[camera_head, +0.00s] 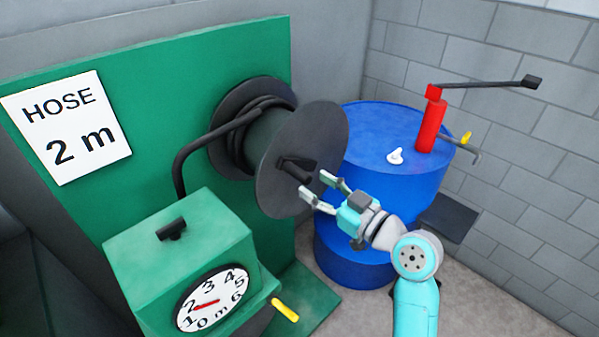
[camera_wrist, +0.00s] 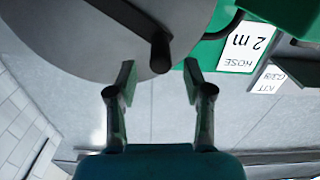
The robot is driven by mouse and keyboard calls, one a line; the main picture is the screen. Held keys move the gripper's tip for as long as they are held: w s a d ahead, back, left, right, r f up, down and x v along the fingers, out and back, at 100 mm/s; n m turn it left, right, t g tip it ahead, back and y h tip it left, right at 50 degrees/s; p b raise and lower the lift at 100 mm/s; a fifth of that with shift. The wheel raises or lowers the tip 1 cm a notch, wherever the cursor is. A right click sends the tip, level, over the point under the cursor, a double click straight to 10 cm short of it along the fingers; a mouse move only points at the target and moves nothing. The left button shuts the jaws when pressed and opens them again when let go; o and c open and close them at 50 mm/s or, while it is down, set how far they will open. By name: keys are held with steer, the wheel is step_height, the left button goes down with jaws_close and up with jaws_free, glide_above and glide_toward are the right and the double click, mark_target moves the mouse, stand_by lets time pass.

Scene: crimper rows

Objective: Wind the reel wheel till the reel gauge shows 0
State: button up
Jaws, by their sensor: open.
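The reel wheel (camera_head: 318,140) is a dark grey disc on the green panel, with black hose wound behind it. A dark peg handle (camera_head: 297,168) sticks out of its face; it also shows in the wrist view (camera_wrist: 160,52). My gripper (camera_head: 318,187) is open and empty, its two fingers pointing at the handle. In the wrist view the handle's end lies in line with the gap between the fingertips (camera_wrist: 159,80); I cannot tell whether it is between them. The reel gauge (camera_head: 214,299) is a round white dial; its red needle points near 2.
A sign (camera_head: 66,127) on the panel (camera_head: 150,165) reads "HOSE 2 m". A blue drum (camera_head: 370,200) with a red pump (camera_head: 431,122) stands right of the reel, close behind my gripper.

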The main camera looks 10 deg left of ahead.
mark_target(298, 174)
steer(key=shift+x, duration=3.15)
jaws_close()
